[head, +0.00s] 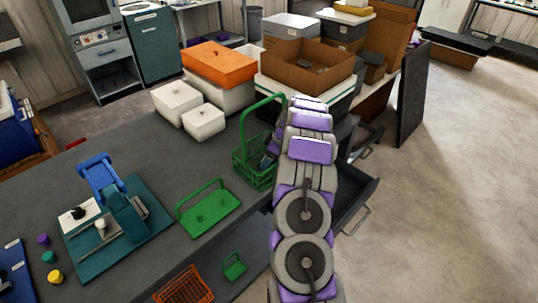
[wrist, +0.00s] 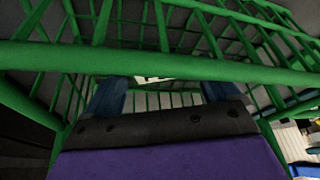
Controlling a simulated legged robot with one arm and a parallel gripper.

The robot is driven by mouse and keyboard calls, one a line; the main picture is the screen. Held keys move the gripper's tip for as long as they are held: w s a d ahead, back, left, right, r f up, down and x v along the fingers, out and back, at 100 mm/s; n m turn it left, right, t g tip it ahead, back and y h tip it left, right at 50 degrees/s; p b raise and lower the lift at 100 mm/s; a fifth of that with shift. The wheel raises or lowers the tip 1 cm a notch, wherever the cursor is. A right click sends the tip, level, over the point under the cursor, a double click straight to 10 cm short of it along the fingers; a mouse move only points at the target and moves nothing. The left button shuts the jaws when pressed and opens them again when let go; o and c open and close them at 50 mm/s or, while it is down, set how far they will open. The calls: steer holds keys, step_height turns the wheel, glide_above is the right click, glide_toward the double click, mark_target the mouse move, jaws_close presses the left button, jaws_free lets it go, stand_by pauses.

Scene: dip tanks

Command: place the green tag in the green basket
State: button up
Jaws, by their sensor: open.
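The green basket (head: 240,170) is an open wire basket with a tall hoop handle, standing near the counter's right edge in the head view. My gripper (head: 267,162) reaches down at its right side, with its bluish fingers inside or against the bars; I cannot tell which. In the wrist view, green bars of the basket (wrist: 150,58) cross in front of and around my gripper (wrist: 162,98). The fingers are apart, with nothing clearly held between them. A small pale patch shows beyond them. I cannot pick out the green tag with certainty; a small green looped piece (head: 234,268) lies lower down.
A flat green tray with a handle (head: 212,208) lies left of the basket. White boxes (head: 204,122) and an orange-lidded box (head: 220,65) stand behind. A teal press (head: 120,215) is at left, and an orange basket (head: 186,287) at the front. An open drawer (head: 355,205) juts out at right.

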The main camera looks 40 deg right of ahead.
steer(key=p+v, duration=0.1)
steer(key=v, duration=1)
steer(key=shift+w+d+r+p, duration=0.25)
steer(key=shift+w+r+p, duration=0.05)
steer(key=shift+w, duration=0.05)
